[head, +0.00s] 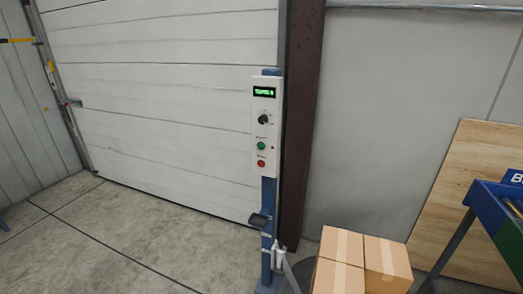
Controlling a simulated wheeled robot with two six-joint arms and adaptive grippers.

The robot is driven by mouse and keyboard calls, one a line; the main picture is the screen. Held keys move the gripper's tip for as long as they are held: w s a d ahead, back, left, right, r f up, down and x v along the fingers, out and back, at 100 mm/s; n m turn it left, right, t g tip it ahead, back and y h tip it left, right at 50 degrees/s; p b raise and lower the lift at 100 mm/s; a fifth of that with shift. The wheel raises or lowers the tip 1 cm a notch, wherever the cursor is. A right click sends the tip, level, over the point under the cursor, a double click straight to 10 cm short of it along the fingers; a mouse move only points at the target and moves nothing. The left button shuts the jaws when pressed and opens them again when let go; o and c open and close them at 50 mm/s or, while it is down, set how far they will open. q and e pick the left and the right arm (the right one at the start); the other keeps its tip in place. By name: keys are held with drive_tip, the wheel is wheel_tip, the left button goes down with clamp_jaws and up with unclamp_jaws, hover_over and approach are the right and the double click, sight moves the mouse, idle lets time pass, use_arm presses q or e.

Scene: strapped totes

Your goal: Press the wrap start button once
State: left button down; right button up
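A white control panel (266,100) is mounted on a blue post (267,220) in the middle of the head view. It has a small display (264,92) with green characters too small to read surely. Below it are a black knob (263,119), a green button (261,146) and a red button (261,163). The labels by the buttons are too small to read, so which one is the wrap start button is not legible. Neither of my grippers shows in the head view.
Cardboard boxes (386,258) stand at the lower right, close to the post's foot. A blue bin or stand (490,215) is at the right edge, before a leaning wooden board (470,165). A white shutter door (170,100) is behind. The floor (110,240) left of the post is clear.

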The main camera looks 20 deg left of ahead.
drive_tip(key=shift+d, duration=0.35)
